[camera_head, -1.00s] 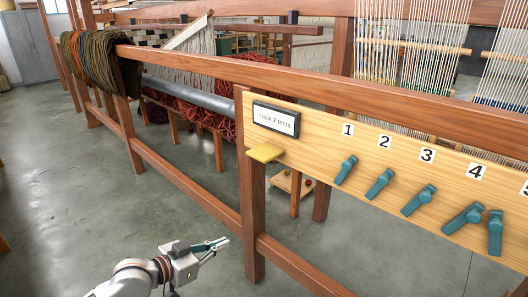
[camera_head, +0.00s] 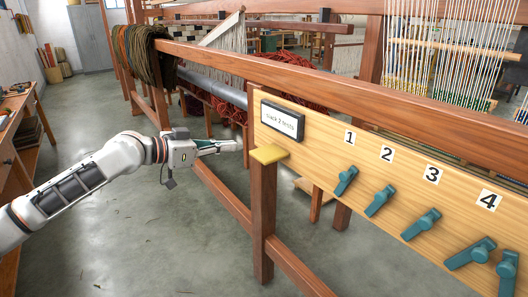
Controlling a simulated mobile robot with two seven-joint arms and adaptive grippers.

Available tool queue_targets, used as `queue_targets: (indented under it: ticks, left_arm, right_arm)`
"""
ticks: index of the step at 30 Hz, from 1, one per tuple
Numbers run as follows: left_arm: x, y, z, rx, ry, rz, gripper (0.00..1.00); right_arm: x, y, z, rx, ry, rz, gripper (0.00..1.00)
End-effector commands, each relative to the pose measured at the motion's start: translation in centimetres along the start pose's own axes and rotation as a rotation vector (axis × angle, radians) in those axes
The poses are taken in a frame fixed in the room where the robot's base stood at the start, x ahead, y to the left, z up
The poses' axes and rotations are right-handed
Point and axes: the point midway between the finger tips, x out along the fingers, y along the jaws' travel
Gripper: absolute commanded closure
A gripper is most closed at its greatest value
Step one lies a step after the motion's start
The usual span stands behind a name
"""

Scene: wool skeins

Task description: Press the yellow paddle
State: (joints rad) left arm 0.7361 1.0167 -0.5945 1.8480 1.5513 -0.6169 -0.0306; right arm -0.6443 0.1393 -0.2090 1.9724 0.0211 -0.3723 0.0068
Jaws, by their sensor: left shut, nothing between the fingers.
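The yellow paddle (camera_head: 269,154) sticks out from the left end of a light wooden board, below a small framed sign reading "slack 2 tests". My left gripper (camera_head: 238,145) is shut and empty. It points right, with its fingertips a short way to the left of the paddle and at about its height in the picture. I see a gap between them and no contact. My right gripper is not in view.
The board (camera_head: 330,150) carries several teal levers (camera_head: 346,180) under number labels. A wooden rail and post (camera_head: 263,220) stand under the paddle. Wool skeins (camera_head: 142,52) hang at the back left. A bench (camera_head: 14,150) stands at the left.

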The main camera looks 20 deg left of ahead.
Motion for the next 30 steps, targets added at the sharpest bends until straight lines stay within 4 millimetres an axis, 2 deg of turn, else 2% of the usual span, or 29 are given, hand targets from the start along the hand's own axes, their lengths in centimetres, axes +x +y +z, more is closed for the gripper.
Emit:
queue_targets:
  ticks: [5, 18, 23, 30]
  left_arm:
    - [-0.7, -0.6, -1.2, -0.002, 0.004, -0.001, 1.0]
    - [-0.3, -0.5, -1.3, -0.004, 0.005, 0.0, 1.0]
    - [1.4, -0.5, -1.5, -0.005, 0.008, 0.001, 1.0]
    - [6.1, -0.5, -1.5, -0.005, 0.008, 0.001, 1.0]
  right_arm:
    - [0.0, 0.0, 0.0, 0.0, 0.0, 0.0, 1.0]
    - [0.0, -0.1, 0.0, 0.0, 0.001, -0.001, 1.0]
    - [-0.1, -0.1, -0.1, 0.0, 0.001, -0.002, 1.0]
    - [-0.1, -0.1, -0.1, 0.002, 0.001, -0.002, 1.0]
